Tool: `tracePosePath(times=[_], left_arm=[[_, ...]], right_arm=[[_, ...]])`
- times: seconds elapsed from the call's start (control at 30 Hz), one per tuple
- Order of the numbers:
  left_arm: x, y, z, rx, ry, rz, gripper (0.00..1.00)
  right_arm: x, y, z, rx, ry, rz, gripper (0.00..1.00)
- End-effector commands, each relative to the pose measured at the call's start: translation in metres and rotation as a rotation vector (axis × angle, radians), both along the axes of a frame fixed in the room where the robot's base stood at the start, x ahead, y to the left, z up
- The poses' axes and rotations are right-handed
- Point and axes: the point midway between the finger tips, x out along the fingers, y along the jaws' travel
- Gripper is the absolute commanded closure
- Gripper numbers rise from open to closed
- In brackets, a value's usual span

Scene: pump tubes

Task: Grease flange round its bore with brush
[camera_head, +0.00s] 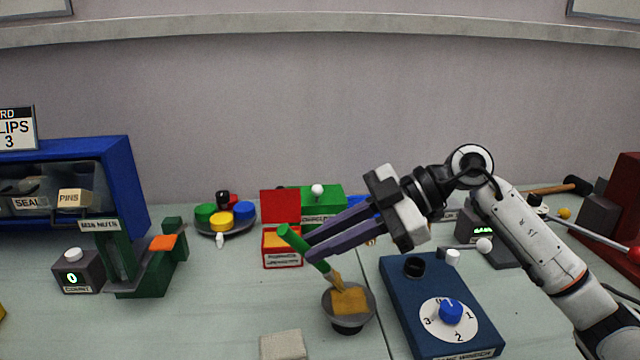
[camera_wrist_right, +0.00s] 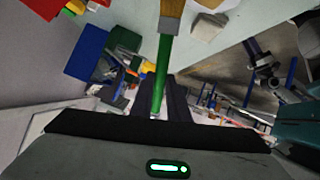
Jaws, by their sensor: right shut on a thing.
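My right gripper (camera_head: 311,250) is shut on the green handle of a brush (camera_head: 292,239). The brush slants down to the right, and its tan head is over a round dark-grey dish (camera_head: 328,307) on the table. A yellow-tan patch (camera_head: 350,301) shows in the dish; I cannot tell whether the bristles touch it. In the right wrist view the brush's green handle (camera_wrist_right: 162,70) runs from between the fingers to a brown head at the top edge. No flange can be told for certain; the dish and a dark ring (camera_head: 414,266) on the blue box are the round parts nearby. My left gripper is out of view.
The blue box (camera_head: 400,310) with a numbered dial stands right of the dish. A pale block (camera_head: 282,346) lies at the front. A red open box (camera_head: 282,261) and a plate of coloured pieces (camera_head: 225,228) stand behind. Clear table lies left of the dish.

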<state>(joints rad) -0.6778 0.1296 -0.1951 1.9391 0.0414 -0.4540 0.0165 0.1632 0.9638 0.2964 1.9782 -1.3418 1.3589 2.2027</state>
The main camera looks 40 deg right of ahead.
Motion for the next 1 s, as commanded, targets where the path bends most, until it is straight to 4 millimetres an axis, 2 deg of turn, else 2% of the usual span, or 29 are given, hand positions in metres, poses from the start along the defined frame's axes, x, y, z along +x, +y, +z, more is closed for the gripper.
tracePosePath(times=[0.17,0.43,0.8,1.0], left_arm=[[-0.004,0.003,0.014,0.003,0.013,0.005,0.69],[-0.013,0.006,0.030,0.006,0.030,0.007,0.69],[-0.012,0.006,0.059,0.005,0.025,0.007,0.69],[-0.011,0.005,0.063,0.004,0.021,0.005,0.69]], right_arm=[[0.002,0.000,0.028,-0.003,-0.003,0.003,1.00],[0.003,0.003,0.049,-0.002,0.000,0.011,1.00],[0.005,0.006,0.079,-0.002,-0.001,0.016,1.00],[0.005,0.006,0.081,-0.001,-0.001,0.016,1.00]])
